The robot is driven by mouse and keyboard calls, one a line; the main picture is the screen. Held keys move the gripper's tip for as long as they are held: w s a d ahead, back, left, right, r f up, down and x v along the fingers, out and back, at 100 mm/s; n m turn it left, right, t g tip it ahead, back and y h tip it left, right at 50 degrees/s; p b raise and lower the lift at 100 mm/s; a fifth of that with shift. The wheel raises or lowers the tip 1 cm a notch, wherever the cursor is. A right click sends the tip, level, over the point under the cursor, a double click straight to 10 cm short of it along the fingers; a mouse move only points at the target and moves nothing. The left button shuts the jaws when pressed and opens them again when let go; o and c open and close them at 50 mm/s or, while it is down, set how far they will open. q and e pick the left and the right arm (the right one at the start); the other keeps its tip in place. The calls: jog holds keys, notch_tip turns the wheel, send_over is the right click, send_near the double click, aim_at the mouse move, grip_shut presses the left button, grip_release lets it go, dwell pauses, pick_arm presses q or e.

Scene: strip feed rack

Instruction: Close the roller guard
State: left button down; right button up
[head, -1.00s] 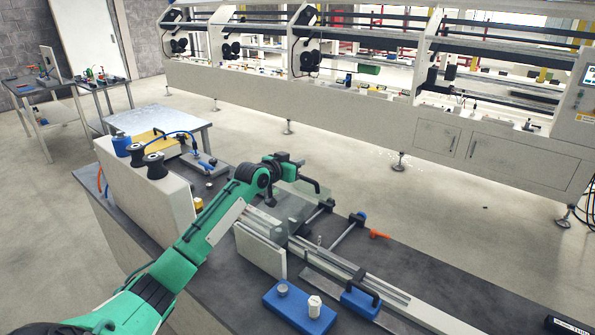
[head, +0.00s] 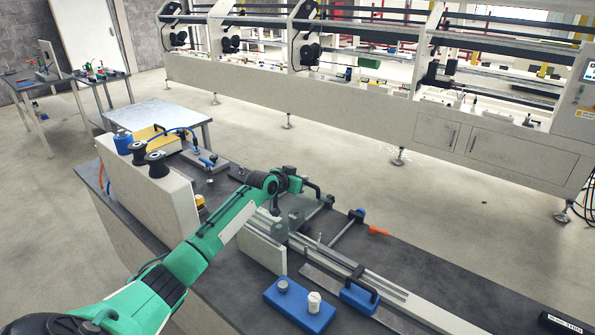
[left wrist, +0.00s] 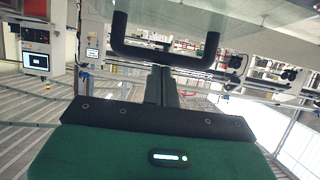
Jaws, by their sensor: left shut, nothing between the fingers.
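The roller guard (head: 296,208) is a pale, see-through panel over the rollers on the bench, partly hidden by my left arm. Its black U-shaped handle (head: 314,188) stands out at its far right side. My left gripper (head: 301,184) is shut and empty, close beside the handle. In the left wrist view the shut dark fingers (left wrist: 162,88) point at the handle's crossbar (left wrist: 165,56), overlapping it in the picture. I cannot tell whether they touch it. My right gripper is not in view.
A long pale rail (head: 400,290) runs right along the dark bench. A blue block (head: 300,308) with two small cylinders, a blue block with a black handle (head: 360,299) and an orange lever (head: 378,231) are nearby.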

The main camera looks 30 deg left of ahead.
pick_arm(q)
jog(key=shift+w+f+g, duration=0.15)
jog(key=shift+f+g, duration=0.1)
jog(key=shift+f, duration=0.25)
jog(key=shift+w+f+g, duration=0.15)
jog(key=shift+f+g, duration=0.1)
jog(key=shift+f, duration=0.25)
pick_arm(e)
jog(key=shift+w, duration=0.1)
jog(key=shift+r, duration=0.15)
pick_arm(q)
jog(key=r+p, duration=0.1)
jog(key=r, duration=0.1)
jog(key=r+p, duration=0.2)
jog(key=shift+w+d+r, duration=0.1)
jog(key=shift+w, duration=0.3)
jog(key=shift+s, duration=0.3)
jog(key=b+v, duration=0.3)
jog(key=v, duration=0.6)
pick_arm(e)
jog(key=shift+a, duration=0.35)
pick_arm(q)
jog(key=shift+s, duration=0.15)
